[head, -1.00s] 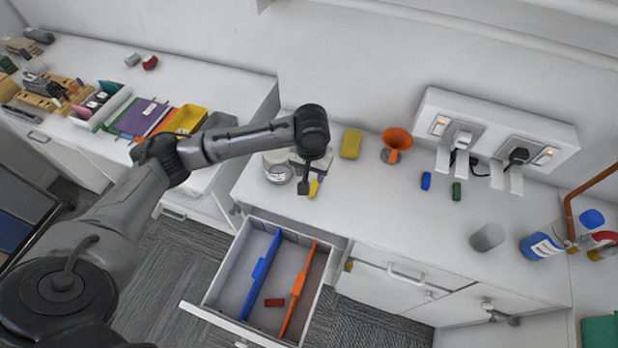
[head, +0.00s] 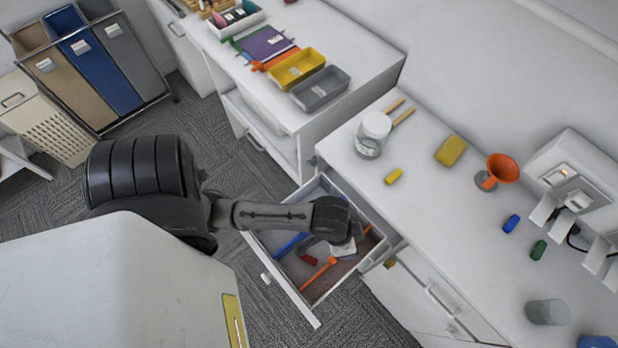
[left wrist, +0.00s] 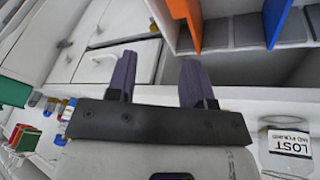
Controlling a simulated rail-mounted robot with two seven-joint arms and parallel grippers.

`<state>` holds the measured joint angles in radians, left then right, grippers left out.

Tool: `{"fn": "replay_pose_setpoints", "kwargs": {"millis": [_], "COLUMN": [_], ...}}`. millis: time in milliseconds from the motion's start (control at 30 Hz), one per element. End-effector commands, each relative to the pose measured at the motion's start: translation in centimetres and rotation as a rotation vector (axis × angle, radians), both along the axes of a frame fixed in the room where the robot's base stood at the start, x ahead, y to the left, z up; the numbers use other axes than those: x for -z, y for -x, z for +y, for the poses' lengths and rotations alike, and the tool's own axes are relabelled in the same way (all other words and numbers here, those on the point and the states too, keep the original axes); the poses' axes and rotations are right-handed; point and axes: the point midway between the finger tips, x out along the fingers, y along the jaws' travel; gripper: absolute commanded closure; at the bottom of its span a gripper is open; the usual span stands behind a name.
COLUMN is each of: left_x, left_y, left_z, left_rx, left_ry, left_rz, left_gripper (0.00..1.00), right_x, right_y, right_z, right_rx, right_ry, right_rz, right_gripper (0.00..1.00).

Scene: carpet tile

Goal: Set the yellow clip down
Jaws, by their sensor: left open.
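The yellow clip (head: 393,176) lies on the white counter top, near its front edge, in the head view. It is apart from my gripper. My left gripper (left wrist: 160,78) is open and empty, its two purple fingers spread in the left wrist view. In the head view my left gripper (head: 341,248) is over the open drawer (head: 298,302), in front of the counter and partly hidden by its own wrist. I cannot make out the clip in the left wrist view. My right gripper is not in view.
The drawer has a blue divider (head: 291,245), an orange divider (head: 318,275) and a red block (head: 308,259). Near the clip on the counter stand a lidded jar (head: 370,146), a yellow sponge (head: 450,150) and an orange funnel (head: 502,168). Bare counter surrounds the clip.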

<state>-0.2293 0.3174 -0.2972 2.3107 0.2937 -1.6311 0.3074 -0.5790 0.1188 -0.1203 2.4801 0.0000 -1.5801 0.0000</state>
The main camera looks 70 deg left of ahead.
Motion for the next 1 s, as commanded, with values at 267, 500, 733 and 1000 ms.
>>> {"fn": "replay_pose_setpoints", "kwargs": {"millis": [267,500,733,1000], "left_x": [0.4,0.3,0.3,0.0], "left_y": [6.8,8.8,8.8,8.3], "left_z": [2.8,4.1,4.1,4.1], "left_rx": [-0.027,-0.032,-0.031,-0.032], "left_ry": [-0.12,-0.178,-0.179,-0.179], "left_rz": [-0.027,-0.021,-0.022,-0.035], "left_gripper": [0.53,0.47,0.47,0.47], "right_x": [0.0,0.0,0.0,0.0], "right_y": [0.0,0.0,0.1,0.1], "right_z": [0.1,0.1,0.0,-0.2], "right_rx": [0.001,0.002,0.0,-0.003], "right_ry": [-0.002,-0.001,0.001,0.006], "right_rz": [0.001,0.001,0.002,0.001], "right_gripper": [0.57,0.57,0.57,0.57]}}
